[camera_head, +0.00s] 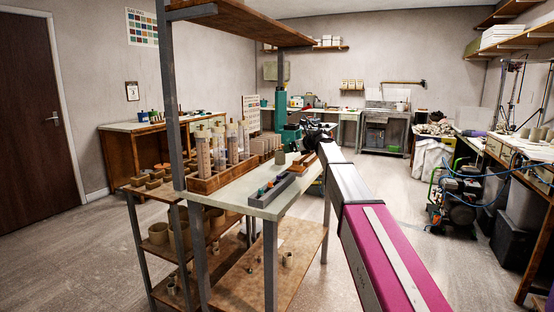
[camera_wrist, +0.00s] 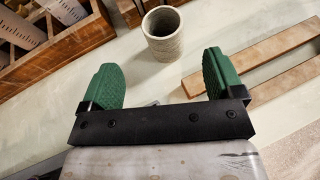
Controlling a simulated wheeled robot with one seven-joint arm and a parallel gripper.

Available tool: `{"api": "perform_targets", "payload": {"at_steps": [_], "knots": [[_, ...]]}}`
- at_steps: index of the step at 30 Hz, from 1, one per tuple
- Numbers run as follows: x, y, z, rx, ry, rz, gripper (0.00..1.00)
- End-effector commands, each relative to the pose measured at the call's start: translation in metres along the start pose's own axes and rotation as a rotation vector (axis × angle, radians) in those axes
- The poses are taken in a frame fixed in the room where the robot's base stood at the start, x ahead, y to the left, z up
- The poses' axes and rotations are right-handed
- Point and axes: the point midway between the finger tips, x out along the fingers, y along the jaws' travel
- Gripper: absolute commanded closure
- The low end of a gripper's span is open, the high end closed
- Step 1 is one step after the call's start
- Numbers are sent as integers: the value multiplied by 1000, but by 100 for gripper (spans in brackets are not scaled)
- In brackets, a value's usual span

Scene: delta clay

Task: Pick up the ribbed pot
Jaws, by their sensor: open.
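The ribbed pot (camera_wrist: 163,36) is a small grey-beige open cylinder with fine rings around its wall. In the wrist view it stands upright on the pale bench top at the top middle, its dark inside visible. It also shows small on the shelf bench in the head view (camera_head: 280,158). My gripper (camera_wrist: 160,66) has two green textured fingers on a black bar, spread wide and empty. The pot lies ahead of the gap between the fingertips, apart from both. In the head view my arm hides part of the bench near the pot.
A wooden rack (camera_head: 212,180) with several clear tubes stands left of the pot. A long grey tray (camera_head: 272,190) with small items lies nearer. A wooden frame (camera_wrist: 262,78) lies close to the right finger in the wrist view. A shelf (camera_head: 240,22) hangs above the bench on metal posts.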

Motion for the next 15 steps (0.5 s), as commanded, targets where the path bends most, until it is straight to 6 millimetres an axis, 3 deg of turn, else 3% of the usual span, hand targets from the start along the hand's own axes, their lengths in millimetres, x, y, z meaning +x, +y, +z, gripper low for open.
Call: {"api": "perform_targets", "payload": {"at_steps": [9,15], "knots": [[46,-1,0,0,1,1,13],[56,-2,1,-1,1,1,13]]}}
